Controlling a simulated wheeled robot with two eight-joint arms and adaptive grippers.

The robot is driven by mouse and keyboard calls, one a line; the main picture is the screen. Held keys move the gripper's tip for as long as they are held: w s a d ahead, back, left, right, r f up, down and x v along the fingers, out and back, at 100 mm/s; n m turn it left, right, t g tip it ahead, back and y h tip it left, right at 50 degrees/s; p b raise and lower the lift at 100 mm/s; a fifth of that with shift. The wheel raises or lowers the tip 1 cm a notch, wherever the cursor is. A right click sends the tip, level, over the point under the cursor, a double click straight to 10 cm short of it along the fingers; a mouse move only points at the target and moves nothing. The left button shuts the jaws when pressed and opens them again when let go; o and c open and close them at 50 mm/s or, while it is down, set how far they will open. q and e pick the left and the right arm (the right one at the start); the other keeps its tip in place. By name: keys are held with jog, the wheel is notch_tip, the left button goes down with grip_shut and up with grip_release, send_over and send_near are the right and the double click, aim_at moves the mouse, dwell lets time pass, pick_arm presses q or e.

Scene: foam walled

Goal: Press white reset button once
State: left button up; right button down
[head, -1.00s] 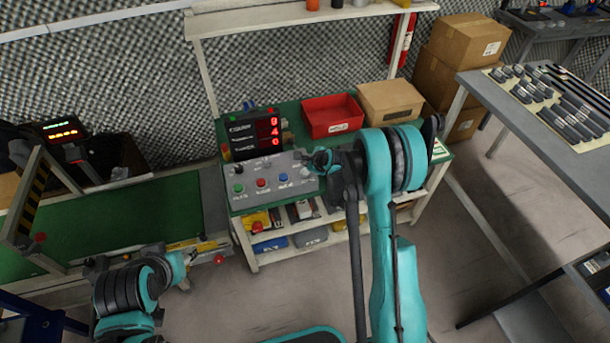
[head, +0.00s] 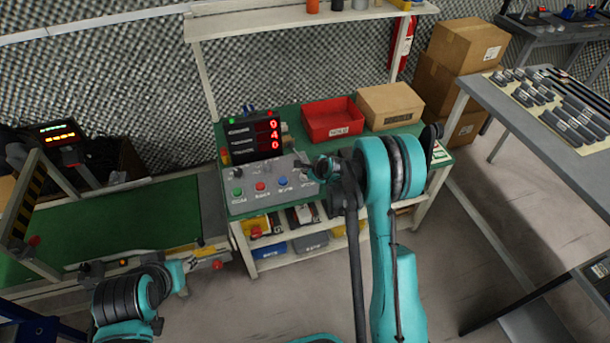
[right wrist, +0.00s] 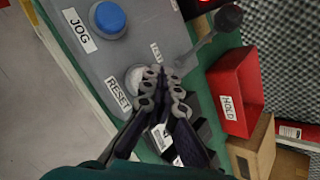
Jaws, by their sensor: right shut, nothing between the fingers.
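The white reset button (right wrist: 135,78) sits on the grey control panel (right wrist: 100,55) beside its RESET label in the right wrist view. My right gripper (right wrist: 164,76) is shut and empty. Its fingertips are close beside the button and partly overlap it in the picture; I cannot tell whether they touch it. In the head view my right gripper (head: 324,168) is over the right end of the panel (head: 255,197), and the button is hard to make out there.
A blue JOG button (right wrist: 110,18) is near the reset button; red (head: 260,186) and green (head: 238,191) buttons are farther left. A lever (right wrist: 220,25) stands beside the reset button. A display (head: 252,138), red bin (head: 332,119) and cardboard box (head: 390,104) stand behind.

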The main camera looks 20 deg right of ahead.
dwell(0.7)
jog(key=shift+f+b, duration=0.45)
jog(key=shift+b, duration=0.05)
jog(key=shift+f, duration=0.5)
dwell(0.6)
jog(key=shift+r, duration=0.15)
jog(key=shift+r+p, duration=0.45)
jog(key=shift+r, duration=0.35)
jog(key=shift+r+p, duration=1.5)
jog(key=shift+r, duration=1)
